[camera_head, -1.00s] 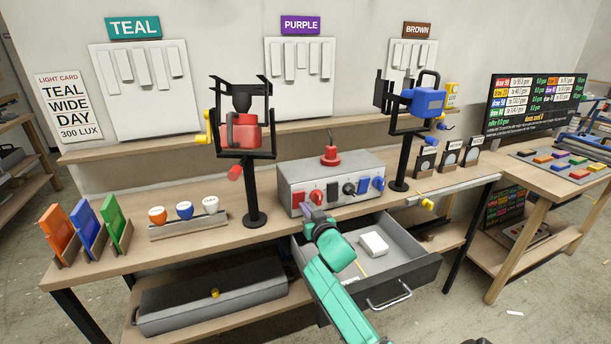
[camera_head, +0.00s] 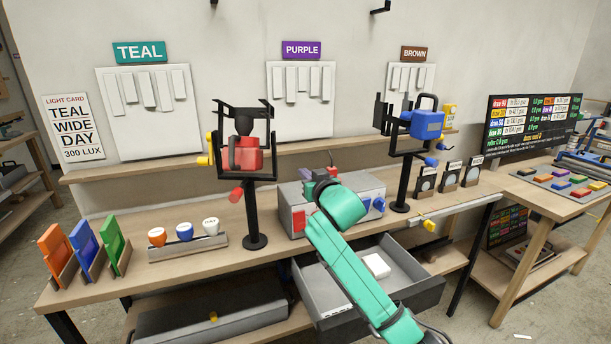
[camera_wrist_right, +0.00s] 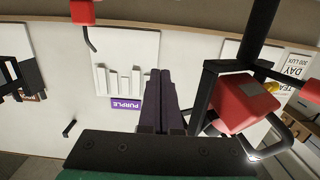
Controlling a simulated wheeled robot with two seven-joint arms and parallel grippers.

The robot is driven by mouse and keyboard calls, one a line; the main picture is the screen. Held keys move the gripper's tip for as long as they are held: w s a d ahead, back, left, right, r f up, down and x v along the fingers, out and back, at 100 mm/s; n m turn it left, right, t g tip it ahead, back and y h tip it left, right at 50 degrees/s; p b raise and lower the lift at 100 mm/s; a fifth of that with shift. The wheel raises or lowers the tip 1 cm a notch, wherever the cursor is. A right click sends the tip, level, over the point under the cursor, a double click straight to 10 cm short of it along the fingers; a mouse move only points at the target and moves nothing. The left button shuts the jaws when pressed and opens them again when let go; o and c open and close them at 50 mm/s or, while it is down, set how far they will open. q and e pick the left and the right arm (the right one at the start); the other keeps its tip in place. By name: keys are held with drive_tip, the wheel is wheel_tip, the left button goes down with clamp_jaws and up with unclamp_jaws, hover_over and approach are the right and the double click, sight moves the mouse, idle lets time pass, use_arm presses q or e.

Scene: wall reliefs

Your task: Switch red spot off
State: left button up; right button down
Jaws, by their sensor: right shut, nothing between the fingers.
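The red spot (camera_head: 243,155) hangs in a black yoke on a stand at the left of the control box; its red housing also shows in the right wrist view (camera_wrist_right: 245,103). The grey control box (camera_head: 365,188) stands on the bench. A red switch (camera_head: 298,219) shows on its front left, and blue switches (camera_head: 378,204) on its front right. My right gripper (camera_head: 308,175) is shut and empty, above the left part of the box; its purple fingers show in the wrist view (camera_wrist_right: 160,85). My right arm hides the middle of the box front. My left gripper is out of view.
A blue spot (camera_head: 425,124) stands right of the box. An open drawer (camera_head: 410,268) holding a white block (camera_head: 377,265) lies below my right arm. Coloured cups and filter frames stand left on the bench. A shelf (camera_head: 150,169) runs along the wall.

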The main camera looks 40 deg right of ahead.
drive_tip(key=y+b, duration=0.1)
drive_tip(key=b, duration=0.5)
approach(303, 231)
drive_tip(key=a+r, duration=0.3)
drive_tip(key=r, duration=0.3)
drive_tip(key=s+f+b, duration=0.1)
drive_tip(key=s+f, duration=0.3)
drive_tip(key=s, duration=0.2)
drive_tip(key=shift+s+f+g+h+b, duration=0.25)
drive_tip(key=shift+f+g+h+b, duration=0.05)
drive_tip(key=shift+w+d, duration=0.1)
drive_tip(key=p+x, duration=0.1)
drive_tip(key=x, duration=1.2)
drive_tip(key=shift+w+d+p, duration=0.15)
drive_tip(key=shift+w+p, duration=0.2)
drive_tip(key=shift+f, duration=0.1)
